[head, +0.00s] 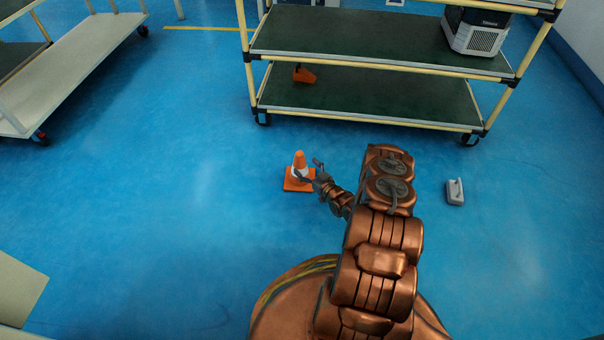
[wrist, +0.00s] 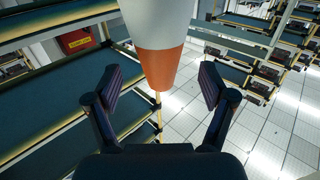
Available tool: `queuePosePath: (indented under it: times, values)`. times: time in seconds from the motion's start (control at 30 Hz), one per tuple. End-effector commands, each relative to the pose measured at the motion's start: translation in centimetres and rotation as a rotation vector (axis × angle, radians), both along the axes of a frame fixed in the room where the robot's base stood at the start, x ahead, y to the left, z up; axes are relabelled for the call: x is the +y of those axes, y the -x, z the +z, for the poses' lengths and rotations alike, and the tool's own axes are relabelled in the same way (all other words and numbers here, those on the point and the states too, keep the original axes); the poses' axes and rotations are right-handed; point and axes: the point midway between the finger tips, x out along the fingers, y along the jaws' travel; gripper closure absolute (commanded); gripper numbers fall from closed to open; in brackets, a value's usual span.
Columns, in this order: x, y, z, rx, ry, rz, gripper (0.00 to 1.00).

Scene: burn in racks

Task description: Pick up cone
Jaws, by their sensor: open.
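The orange cone (head: 299,160) with a white band stands on the blue floor on its square orange base, left of my arm in the head view. My gripper (head: 311,171) is low beside the cone's right side, close to it. In the wrist view, the cone (wrist: 160,68) enters from the top, with its orange tip pointing down. It shows between the two spread fingers of my gripper (wrist: 162,88), with a gap on each side. The fingers are open and hold nothing. The cone's base is out of the wrist view.
A rack (head: 370,57) with dark green shelves stands behind the cone. An orange tool (head: 304,74) lies on its lower shelf, and a grey-white machine (head: 476,32) sits above. A small grey object (head: 454,191) is on the floor at right. The floor left of the cone is clear.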

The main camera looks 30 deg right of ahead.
Motion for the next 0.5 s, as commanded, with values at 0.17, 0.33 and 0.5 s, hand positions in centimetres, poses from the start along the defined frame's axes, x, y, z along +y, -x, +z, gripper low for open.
queuePosePath:
  times: [0.17, 0.33, 0.5]
  values:
    - [0.1, -2.3, -0.1, -0.002, 0.004, 0.001, 0.18]
    - [0.2, -4.0, 0.0, 0.001, 0.002, 0.0, 0.18]
    - [0.2, -4.5, 0.1, 0.002, 0.0, -0.004, 0.18]
